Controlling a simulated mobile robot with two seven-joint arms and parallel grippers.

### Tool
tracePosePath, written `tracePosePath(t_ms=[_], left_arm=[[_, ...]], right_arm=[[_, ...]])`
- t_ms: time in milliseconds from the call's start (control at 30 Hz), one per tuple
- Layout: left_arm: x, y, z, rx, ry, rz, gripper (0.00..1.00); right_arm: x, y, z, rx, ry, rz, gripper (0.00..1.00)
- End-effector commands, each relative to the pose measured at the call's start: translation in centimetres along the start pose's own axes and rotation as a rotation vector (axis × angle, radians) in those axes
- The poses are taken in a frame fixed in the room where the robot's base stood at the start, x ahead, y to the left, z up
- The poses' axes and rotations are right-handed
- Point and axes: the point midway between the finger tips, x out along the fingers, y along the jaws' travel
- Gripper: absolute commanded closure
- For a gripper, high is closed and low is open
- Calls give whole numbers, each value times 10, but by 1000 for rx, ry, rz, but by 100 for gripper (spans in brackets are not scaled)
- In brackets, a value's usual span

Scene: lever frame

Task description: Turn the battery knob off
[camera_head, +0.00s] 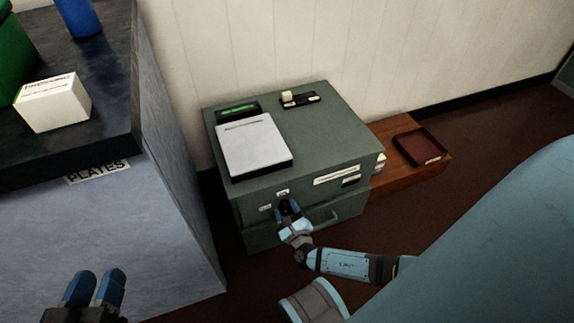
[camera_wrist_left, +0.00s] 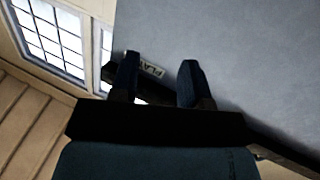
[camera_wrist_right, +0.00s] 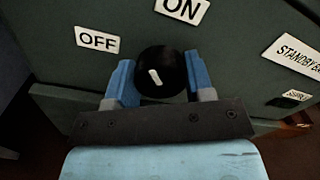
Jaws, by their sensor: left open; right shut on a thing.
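The battery knob (camera_wrist_right: 160,72) is a round black knob with a white pointer mark on the front of a green-grey cabinet (camera_head: 340,128). In the right wrist view the mark tilts, its upper end toward the upper left. The OFF label (camera_wrist_right: 97,40) is at the knob's upper left and the ON label (camera_wrist_right: 182,9) is above it. My right gripper (camera_wrist_right: 162,82) is shut on the knob, one blue finger on each side. It also shows at the cabinet front in the head view (camera_head: 288,208). My left gripper (camera_head: 97,288) is open and empty, beside the grey counter.
A STANDBY label (camera_wrist_right: 300,60) is right of the knob. The grey counter (camera_head: 175,215) with a PLATES label stands left. A low wooden unit with a tray (camera_head: 420,147) stands right of the cabinet.

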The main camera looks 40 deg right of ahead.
Motion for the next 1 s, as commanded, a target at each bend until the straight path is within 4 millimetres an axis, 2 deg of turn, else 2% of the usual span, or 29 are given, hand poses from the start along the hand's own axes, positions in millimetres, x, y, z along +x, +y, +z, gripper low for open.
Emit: tracePosePath(t_ms=[100, 600, 1000], left_arm=[[-3, 5, 1, -55, -30, -5, 57], [-9, 10, -50, -42, 151, -26, 57], [-14, 13, -72, -35, 230, -33, 57]], right_arm=[[3, -3, 4, -112, -3, -2, 75], [3, -3, 3, -579, -14, -2, 75], [4, -2, 2, -834, -19, -2, 75]])
